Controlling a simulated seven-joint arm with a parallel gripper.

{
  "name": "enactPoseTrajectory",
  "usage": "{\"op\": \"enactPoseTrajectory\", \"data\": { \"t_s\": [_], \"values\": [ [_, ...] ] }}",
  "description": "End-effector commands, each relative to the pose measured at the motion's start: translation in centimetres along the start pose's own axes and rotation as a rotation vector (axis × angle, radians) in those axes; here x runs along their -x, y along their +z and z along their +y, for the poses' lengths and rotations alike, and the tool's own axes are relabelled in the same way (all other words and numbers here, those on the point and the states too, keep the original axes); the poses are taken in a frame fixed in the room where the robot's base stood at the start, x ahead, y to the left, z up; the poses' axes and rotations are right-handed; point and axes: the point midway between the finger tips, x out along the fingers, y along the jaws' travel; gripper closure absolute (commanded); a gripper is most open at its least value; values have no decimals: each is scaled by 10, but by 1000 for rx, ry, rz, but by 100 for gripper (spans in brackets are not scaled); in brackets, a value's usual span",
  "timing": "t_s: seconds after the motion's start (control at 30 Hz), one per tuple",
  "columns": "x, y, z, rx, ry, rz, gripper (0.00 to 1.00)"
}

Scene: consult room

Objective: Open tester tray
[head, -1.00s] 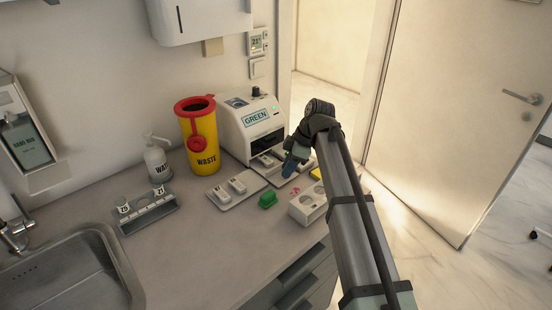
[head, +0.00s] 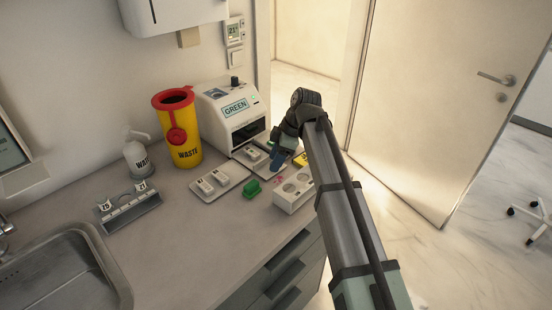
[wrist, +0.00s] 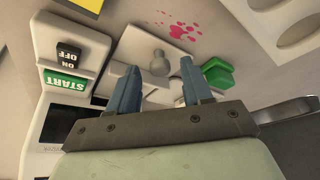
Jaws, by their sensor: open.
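My gripper (head: 278,160) hangs over the tray's right end, blue fingers down. In the wrist view, my gripper (wrist: 160,65) is open, with one finger on each side of a grey knob (wrist: 160,62) on a pale plate (wrist: 135,45). I cannot tell whether the fingers touch it.
A plate with two white cassettes (head: 213,181), a green block (head: 252,188) and a white holder with round wells (head: 292,193) stand in front. A yellow waste bin (head: 178,135) is at left. A START button (wrist: 66,82) shows beside the gripper.

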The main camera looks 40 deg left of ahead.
Motion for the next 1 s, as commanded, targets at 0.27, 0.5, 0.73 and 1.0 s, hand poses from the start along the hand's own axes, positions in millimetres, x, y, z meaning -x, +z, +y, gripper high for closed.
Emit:
{"op": "enactPoseTrajectory", "data": {
  "t_s": [0.27, 0.5, 0.73, 1.0],
  "values": [
    [38, 0, 1, 0, 3, 0, 50],
    [86, 0, 1, 0, 3, 0, 50],
    [120, 0, 1, -1, 1, 0, 50],
    [136, 0, 0, 0, 0, 0, 50]
  ]
}}
